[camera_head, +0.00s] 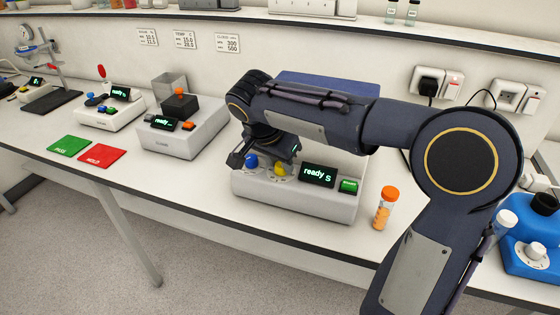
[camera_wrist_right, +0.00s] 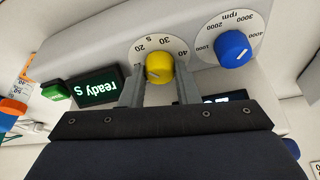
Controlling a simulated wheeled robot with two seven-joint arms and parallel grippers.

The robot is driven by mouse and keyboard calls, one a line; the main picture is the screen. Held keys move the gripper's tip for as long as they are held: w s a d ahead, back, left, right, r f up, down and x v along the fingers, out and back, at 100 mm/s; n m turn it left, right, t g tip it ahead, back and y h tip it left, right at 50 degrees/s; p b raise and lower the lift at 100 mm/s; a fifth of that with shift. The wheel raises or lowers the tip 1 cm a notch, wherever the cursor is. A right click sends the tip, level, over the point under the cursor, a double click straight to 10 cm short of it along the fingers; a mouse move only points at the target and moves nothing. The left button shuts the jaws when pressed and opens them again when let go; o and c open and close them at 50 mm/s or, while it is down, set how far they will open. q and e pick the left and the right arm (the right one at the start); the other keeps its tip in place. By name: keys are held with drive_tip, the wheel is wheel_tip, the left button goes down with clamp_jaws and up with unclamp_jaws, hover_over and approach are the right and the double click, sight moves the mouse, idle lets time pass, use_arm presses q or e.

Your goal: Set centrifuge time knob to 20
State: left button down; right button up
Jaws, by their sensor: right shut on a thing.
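The centrifuge (camera_head: 300,203) is a white box with a blue lid (camera_head: 325,85), standing on the bench in the middle of the head view. Its front carries a blue rpm knob (camera_head: 251,161), the yellow time knob (camera_head: 280,169), a dark display (camera_head: 318,175) reading "ready s" and a green button (camera_head: 348,186). My right gripper (camera_wrist_right: 159,88) is shut on the yellow knob (camera_wrist_right: 160,67), with one finger on each side. The time dial (camera_wrist_right: 166,43) shows 20, 30 and 40 upside down around the knob. I cannot tell the knob's exact setting. My left gripper is not in view.
A vial with an orange cap (camera_head: 384,207) stands right of the centrifuge, near the bench edge. A blue device (camera_head: 534,240) is at far right. Green (camera_head: 70,146) and red (camera_head: 102,157) mats lie left, beside two other instruments. The bench front between is clear.

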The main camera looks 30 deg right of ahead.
idle(0.3)
drive_tip(key=o, duration=1)
drive_tip(key=shift+c, duration=0.2)
drive_tip(key=shift+r, duration=0.1)
drive_tip(key=v, duration=0.7)
drive_tip(key=shift+r+p, duration=0.3)
drive_tip(key=shift+p, duration=0.05)
drive_tip(key=shift+a, duration=0.1)
